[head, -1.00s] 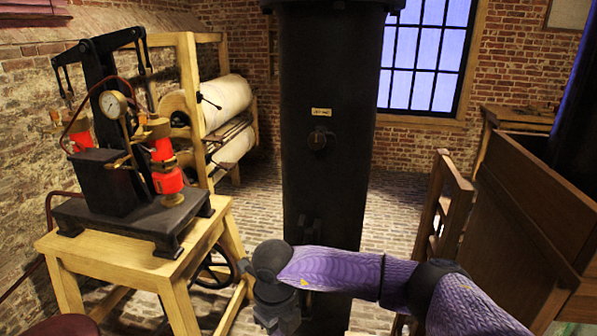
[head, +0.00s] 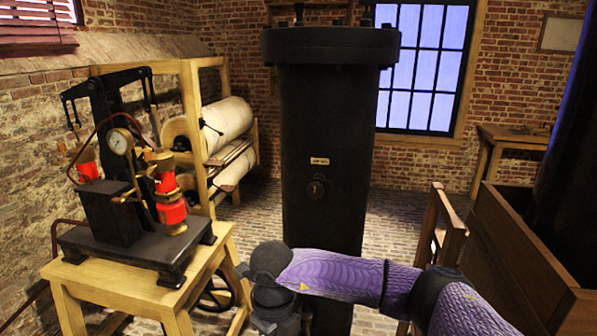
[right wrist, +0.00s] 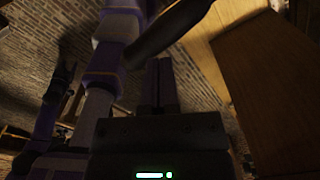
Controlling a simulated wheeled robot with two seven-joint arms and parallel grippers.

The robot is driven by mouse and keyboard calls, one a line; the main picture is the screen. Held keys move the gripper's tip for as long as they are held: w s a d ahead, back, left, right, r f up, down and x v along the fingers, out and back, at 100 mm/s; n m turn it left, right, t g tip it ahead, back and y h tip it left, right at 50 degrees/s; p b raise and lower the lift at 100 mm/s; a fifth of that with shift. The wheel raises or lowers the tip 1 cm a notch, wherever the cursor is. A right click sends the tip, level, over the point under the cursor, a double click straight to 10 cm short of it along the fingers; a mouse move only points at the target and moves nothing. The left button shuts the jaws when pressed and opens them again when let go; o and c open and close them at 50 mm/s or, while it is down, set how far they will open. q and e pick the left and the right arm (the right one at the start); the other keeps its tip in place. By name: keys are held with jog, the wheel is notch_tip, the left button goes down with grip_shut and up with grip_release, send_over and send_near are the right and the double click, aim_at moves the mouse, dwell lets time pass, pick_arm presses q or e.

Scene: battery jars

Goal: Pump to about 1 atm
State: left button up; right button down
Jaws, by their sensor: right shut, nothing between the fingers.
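The pump (head: 115,180) stands on a wooden table (head: 150,290) at the left of the head view. It has a black column and base, a rocking beam on top and red cylinders (head: 168,200) at its sides. Its round white gauge (head: 119,142) faces me, but the needle is too small to read. My right arm comes in from the right, low in front of the tall black vessel; its hand is at the bottom edge, fingers not clear there. In the right wrist view my right gripper (right wrist: 161,84) is shut and empty, apart from the pump. My left gripper is out of view.
The tall black vessel (head: 322,150) with a flanged lid stands mid-room. Behind the pump is a wooden frame with pale rolls (head: 228,130). A brown wooden box (head: 520,260) stands at the right.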

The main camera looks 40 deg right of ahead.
jog(key=shift+f, duration=0.2)
notch_tip(320, 180, up, 4)
jog(key=p, duration=0.3)
jog(key=shift+r, duration=0.25)
jog(key=shift+f, duration=0.2)
